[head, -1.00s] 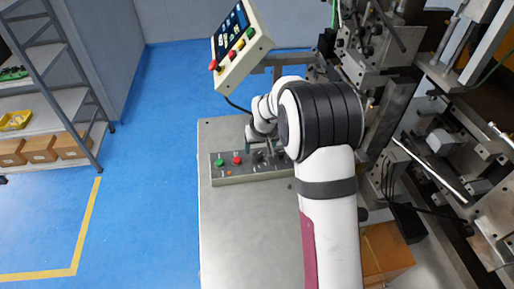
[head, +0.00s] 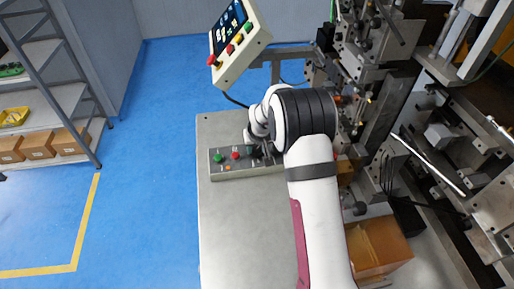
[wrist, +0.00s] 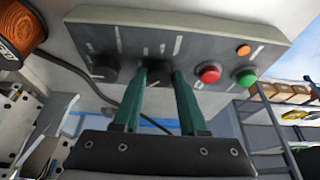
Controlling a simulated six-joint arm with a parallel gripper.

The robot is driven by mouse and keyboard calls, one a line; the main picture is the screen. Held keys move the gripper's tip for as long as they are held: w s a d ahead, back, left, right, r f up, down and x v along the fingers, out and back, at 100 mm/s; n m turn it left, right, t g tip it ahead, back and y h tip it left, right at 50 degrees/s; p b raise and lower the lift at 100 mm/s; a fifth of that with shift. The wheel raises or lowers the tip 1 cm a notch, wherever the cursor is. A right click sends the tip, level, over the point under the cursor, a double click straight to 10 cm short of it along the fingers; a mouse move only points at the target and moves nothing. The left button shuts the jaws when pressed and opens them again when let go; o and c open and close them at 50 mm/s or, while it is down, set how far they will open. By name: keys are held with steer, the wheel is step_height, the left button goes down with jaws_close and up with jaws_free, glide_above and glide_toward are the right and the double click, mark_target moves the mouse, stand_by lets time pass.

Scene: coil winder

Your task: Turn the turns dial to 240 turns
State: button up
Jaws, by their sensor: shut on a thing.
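The control panel (head: 232,171) is a grey box on the bench, with a green button, a red button, a small orange button and two black dials. In the wrist view, my gripper (wrist: 160,82) has its two green fingers on either side of the black dial (wrist: 160,74) beside the red button (wrist: 208,72), shut on it. The other black dial (wrist: 103,70) stands free to the left. I cannot read the labels, so I cannot tell which dial is for turns or its setting. In the head view my gripper (head: 257,154) is at the panel, partly hidden by my wrist.
A tilted operator box (head: 239,44) with a screen and buttons stands behind the panel. The winder's metal frame (head: 385,90) is close on the right. A copper-coloured spool (wrist: 20,32) shows at the wrist view's upper left. The bench's front (head: 245,230) is clear.

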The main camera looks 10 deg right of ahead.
steer(key=shift+m, duration=0.3)
jaws_close()
steer(key=m+h, duration=0.1)
steer(key=m, duration=0.2)
steer(key=shift+a+m+h, duration=0.2)
steer(key=shift+m+h, duration=0.2)
steer(key=m+g+h, duration=0.1)
steer(key=m, duration=0.3)
steer(key=shift+w+a, duration=0.1)
steer(key=shift+a, duration=0.05)
steer(key=shift+m, duration=0.3)
steer(key=o, duration=1.1)
jaws_free()
